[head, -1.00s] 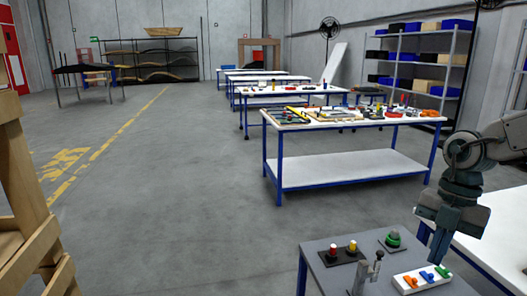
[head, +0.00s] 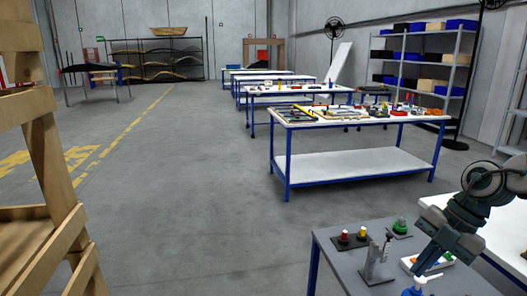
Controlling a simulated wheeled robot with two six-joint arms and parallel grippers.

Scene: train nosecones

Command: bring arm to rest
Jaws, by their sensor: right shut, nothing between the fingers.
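My right arm comes in from the right edge. Its dark grey gripper (head: 428,262) is shut and empty. It is tilted, with its fingers pointing down and left over the small grey table (head: 345,262), and it covers part of a white block with coloured pieces (head: 408,263). I cannot tell how high the fingertips are above the block. My left gripper is not in view.
On the grey table are a black plate with red and yellow knobs (head: 350,240), a green button (head: 400,226), a grey metal stand (head: 376,262) and a blue-and-white item (head: 419,287). A wooden frame (head: 55,170) stands close at left. Open floor (head: 190,200) lies between.

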